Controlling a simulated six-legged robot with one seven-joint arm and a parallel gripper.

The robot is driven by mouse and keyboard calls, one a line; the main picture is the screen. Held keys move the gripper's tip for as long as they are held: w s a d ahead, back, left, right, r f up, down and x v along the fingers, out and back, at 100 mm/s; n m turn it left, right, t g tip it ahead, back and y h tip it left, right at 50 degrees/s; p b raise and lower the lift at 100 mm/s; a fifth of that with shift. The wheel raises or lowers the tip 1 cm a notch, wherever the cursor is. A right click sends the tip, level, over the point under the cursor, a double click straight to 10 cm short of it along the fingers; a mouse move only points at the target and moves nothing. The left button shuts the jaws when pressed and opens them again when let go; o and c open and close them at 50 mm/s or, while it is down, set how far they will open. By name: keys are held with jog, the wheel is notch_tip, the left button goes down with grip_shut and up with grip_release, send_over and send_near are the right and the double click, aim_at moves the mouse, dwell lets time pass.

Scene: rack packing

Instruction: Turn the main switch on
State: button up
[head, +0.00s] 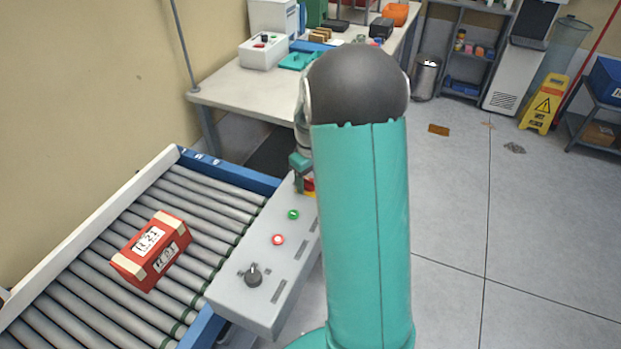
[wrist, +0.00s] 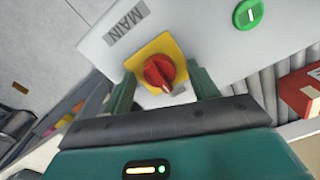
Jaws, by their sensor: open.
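The main switch (wrist: 158,70) is a red rotary knob on a yellow square plate, beside a label (wrist: 127,23) reading MAIN. Its ridge runs slantwise in the wrist view, with a pale mark near its lower end. In the head view only a sliver of the switch (head: 309,186) shows, as my arm hides the rest. My gripper (wrist: 163,76) is open, with one dark green finger on each side of the knob. I cannot tell whether the fingers touch it. In the head view my gripper (head: 299,163) is partly hidden over the far end of the control panel (head: 228,292).
The panel also has a green button (head: 293,214), a red button (head: 278,239) and a black selector knob (head: 253,275). A roller conveyor (head: 205,207) beside it carries a red box (head: 152,250). A cluttered workbench (head: 238,92) stands behind. The floor at right is largely open.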

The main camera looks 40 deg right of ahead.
jog(key=c, duration=1)
jog(key=shift+m, duration=0.4)
jog(key=m, duration=0.3)
jog(key=shift+m, duration=0.3)
jog(key=m, duration=0.9)
jog(key=shift+m, duration=2.3)
